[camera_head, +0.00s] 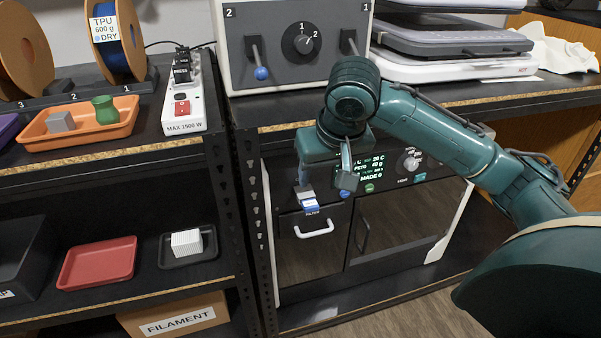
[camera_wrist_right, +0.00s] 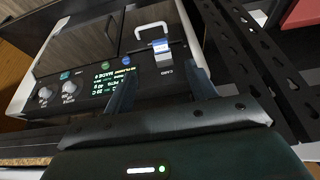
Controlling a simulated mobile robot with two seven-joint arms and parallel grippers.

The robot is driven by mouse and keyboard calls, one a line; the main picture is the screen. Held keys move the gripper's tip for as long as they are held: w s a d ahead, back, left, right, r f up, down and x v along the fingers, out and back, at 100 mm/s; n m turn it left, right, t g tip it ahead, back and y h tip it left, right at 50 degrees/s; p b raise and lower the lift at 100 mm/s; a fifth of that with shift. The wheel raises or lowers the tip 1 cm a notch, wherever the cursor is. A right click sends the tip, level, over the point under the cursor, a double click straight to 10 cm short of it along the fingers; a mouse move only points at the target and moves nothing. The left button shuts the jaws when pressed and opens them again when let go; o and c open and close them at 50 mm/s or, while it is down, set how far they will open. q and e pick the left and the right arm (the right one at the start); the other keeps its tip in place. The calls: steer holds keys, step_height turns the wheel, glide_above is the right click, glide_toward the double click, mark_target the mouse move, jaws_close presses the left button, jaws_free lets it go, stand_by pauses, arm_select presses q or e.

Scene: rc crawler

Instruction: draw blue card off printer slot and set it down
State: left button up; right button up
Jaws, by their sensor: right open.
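The blue card (camera_head: 309,204) with a white label sticks out of the slot on the front of the printer (camera_head: 381,187). The card also shows in the right wrist view (camera_wrist_right: 161,47), between and beyond the fingertips. My right gripper (camera_head: 327,184) is open and empty in front of the printer's panel, just above and beside the card. In the right wrist view its two fingers (camera_wrist_right: 160,80) stand wide apart and do not touch the card. My left gripper is not in view.
The printer stands on a lower shelf, with a black shelf post (camera_head: 256,215) to its left. An orange tray (camera_head: 82,123), a red tray (camera_head: 98,263) and a dark tray (camera_head: 187,248) with a white block sit on the left shelves. A power strip (camera_head: 183,95) lies above.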

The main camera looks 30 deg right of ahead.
steer(key=b, duration=0.5)
glide_toward(312, 210)
steer(key=x, duration=0.6)
steer(key=shift+f, duration=0.1)
steer(key=shift+w+f, duration=0.2)
steer(key=shift+f, duration=0.2)
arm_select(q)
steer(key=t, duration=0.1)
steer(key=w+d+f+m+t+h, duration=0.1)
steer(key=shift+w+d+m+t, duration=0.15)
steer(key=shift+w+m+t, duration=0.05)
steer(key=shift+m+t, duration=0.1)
arm_select(e)
steer(key=shift+c, duration=0.4)
steer(key=c, duration=1)
steer(key=shift+o, duration=0.2)
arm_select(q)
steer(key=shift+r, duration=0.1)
arm_select(e)
steer(key=shift+s, duration=0.15)
